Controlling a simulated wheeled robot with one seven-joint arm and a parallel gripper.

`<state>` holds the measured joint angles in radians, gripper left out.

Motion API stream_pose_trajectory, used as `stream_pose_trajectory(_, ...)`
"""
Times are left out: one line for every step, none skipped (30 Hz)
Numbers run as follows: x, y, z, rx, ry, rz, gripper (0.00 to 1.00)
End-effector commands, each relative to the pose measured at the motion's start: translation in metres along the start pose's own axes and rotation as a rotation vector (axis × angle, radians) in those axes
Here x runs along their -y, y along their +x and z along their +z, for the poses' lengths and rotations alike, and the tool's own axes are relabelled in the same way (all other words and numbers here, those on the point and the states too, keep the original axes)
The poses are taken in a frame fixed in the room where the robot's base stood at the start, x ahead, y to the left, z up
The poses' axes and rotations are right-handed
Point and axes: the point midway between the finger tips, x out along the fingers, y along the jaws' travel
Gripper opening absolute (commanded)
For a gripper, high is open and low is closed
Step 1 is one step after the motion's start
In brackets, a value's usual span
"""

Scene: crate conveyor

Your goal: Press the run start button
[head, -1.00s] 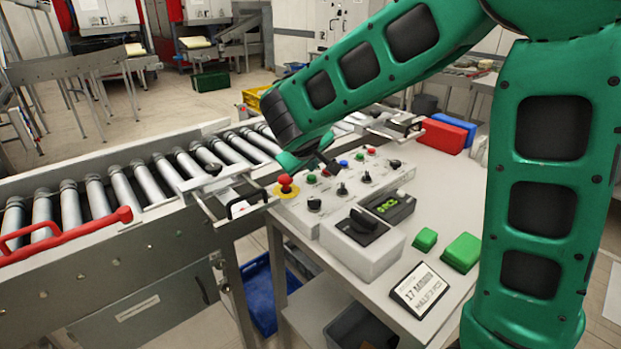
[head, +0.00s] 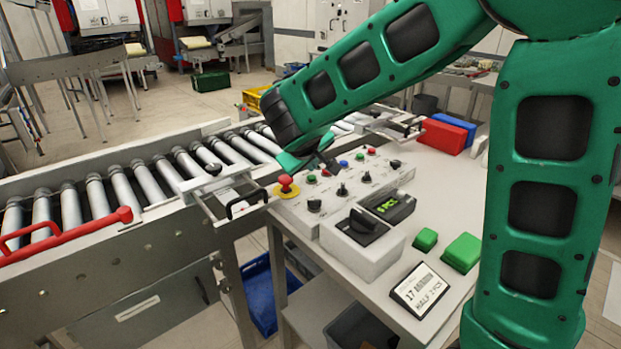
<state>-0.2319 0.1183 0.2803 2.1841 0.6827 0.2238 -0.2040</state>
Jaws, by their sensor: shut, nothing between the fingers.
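The control panel (head: 330,226) is a pale box on the table, with a row of small coloured buttons and black knobs. A green button (head: 311,179) sits near its left end, beside the red mushroom button on a yellow base (head: 286,186). A blue button (head: 343,164) and another green button (head: 359,157) sit further right. The labels are too small to read, so I cannot tell which one is run start. My gripper (head: 329,166) is shut and empty, pointing down at the back row near the left green button. Whether it touches the panel cannot be told; my arm hides part of the back edge.
A roller conveyor (head: 120,185) runs along the left, with a red bar (head: 75,238) at its near side. On the table stand a box with a dial and green display (head: 372,252), green blocks (head: 461,252), a sign (head: 420,290), and red and blue boxes (head: 442,135) behind.

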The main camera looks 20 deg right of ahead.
Motion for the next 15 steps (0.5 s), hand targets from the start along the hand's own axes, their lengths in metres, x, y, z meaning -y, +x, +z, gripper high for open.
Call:
stream_pose_trajectory(0.0000,0.0000,0.0000,0.000,0.000,0.000,0.00)
stream_pose_trajectory(0.0000,0.0000,0.0000,0.000,0.000,0.000,0.00)
stream_pose_trajectory(0.0000,0.0000,0.0000,0.000,0.000,0.000,0.00)
stream_pose_trajectory(-0.0001,0.0000,0.0000,0.000,0.000,0.000,0.00)
stream_pose_trajectory(-0.0001,0.0000,0.0001,0.000,0.000,0.000,0.00)
stream_pose_trajectory(0.0000,0.0000,0.0001,0.000,0.000,0.000,0.00)
stream_pose_trajectory(0.0000,0.0001,0.0002,0.000,0.000,0.000,0.00)
stream_pose_trajectory(0.0002,0.0003,0.0004,0.000,0.000,0.000,0.00)
stream_pose_trajectory(0.0005,0.0007,0.0008,0.000,0.000,0.000,0.00)
stream_pose_trajectory(0.0009,0.0011,0.0013,0.000,-0.001,0.000,0.00)
stream_pose_trajectory(0.0014,0.0015,0.0018,0.000,-0.001,0.000,0.00)
stream_pose_trajectory(0.0020,0.0022,0.0026,0.000,-0.001,0.000,0.00)
stream_pose_trajectory(0.0026,0.0027,0.0032,0.001,-0.001,0.000,0.00)
stream_pose_trajectory(0.0031,0.0033,0.0038,0.001,-0.001,0.000,0.00)
stream_pose_trajectory(0.0036,0.0038,0.0044,0.001,0.000,0.000,0.00)
